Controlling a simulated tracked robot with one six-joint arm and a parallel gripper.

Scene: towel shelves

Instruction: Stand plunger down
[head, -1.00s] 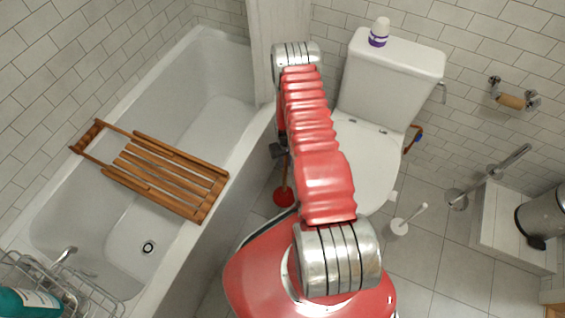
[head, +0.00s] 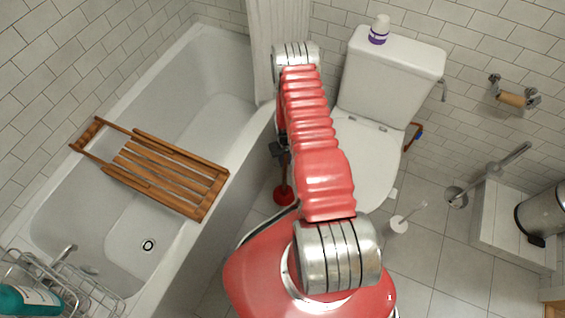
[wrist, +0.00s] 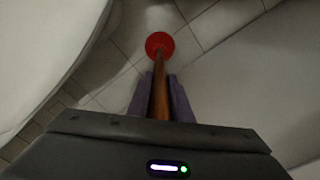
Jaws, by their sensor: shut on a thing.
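The plunger has a red rubber cup (head: 284,196) and a brown wooden handle (wrist: 160,85). In the head view the cup is low in the gap between the bathtub and the toilet, and my arm hides part of the handle. My gripper (wrist: 161,88) is shut on the handle, with one finger on each side of it. In the wrist view the cup (wrist: 159,45) is at the far end of the handle, over the tiled floor. I cannot tell whether the cup touches the floor. My gripper also shows in the head view (head: 281,152), partly hidden.
The bathtub (head: 226,185) with a wooden rack (head: 165,165) is on the left. The toilet (head: 372,150) is close on the right. A toilet brush (head: 398,224) and a raised tiled ledge (head: 497,215) are farther right. Floor (head: 425,260) shows between them.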

